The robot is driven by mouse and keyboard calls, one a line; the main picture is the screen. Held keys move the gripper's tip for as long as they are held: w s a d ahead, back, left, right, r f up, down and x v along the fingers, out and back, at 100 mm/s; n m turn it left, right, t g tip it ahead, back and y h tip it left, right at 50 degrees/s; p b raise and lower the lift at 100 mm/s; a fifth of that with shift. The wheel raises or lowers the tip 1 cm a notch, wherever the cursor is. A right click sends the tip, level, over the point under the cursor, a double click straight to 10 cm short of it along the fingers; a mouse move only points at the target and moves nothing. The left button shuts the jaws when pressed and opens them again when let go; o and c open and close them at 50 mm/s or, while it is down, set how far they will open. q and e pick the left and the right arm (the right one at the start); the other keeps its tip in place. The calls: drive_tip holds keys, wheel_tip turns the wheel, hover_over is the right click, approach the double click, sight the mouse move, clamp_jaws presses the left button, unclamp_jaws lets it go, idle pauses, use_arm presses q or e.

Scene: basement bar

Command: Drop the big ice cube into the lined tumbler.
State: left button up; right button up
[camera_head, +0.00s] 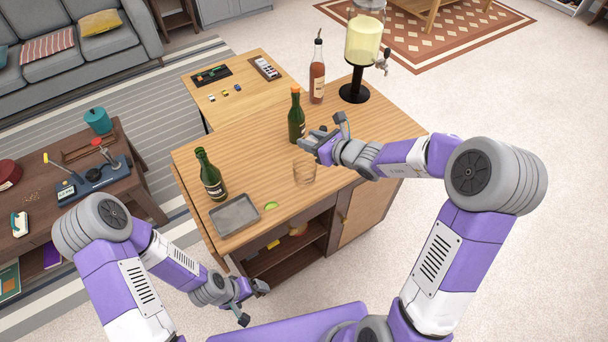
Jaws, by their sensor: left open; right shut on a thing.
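The lined tumbler (305,174) is a clear glass standing on the wooden bar top, near its front edge. My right gripper (322,132) is above and slightly right of the tumbler, beyond its rim in the picture. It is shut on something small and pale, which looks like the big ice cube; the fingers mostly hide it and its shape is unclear. My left gripper (252,303) is open and empty, low in front of the bar cabinet and off the bar top.
A green bottle (296,116) stands close behind my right gripper, with a red-brown bottle (317,76) and a drink dispenser (363,42) farther back. Another green bottle (211,177), a grey tray (235,215) and a lime wedge (270,206) are at left.

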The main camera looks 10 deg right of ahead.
drive_tip(key=shift+f+b, duration=0.9)
drive_tip(key=shift+f, duration=0.7)
use_arm(q)
wheel_tip(320, 180, down, 2)
drive_tip(key=shift+f, duration=0.2)
use_arm(e)
drive_tip(key=o, duration=1.1)
drive_tip(key=shift+r, duration=0.1)
use_arm(q)
drive_tip(key=shift+r+p, duration=0.8)
drive_tip(key=shift+p, duration=0.05)
use_arm(e)
drive_tip(key=v, duration=0.7)
drive_tip(key=shift+s, duration=0.2)
drive_tip(key=shift+d, duration=0.1)
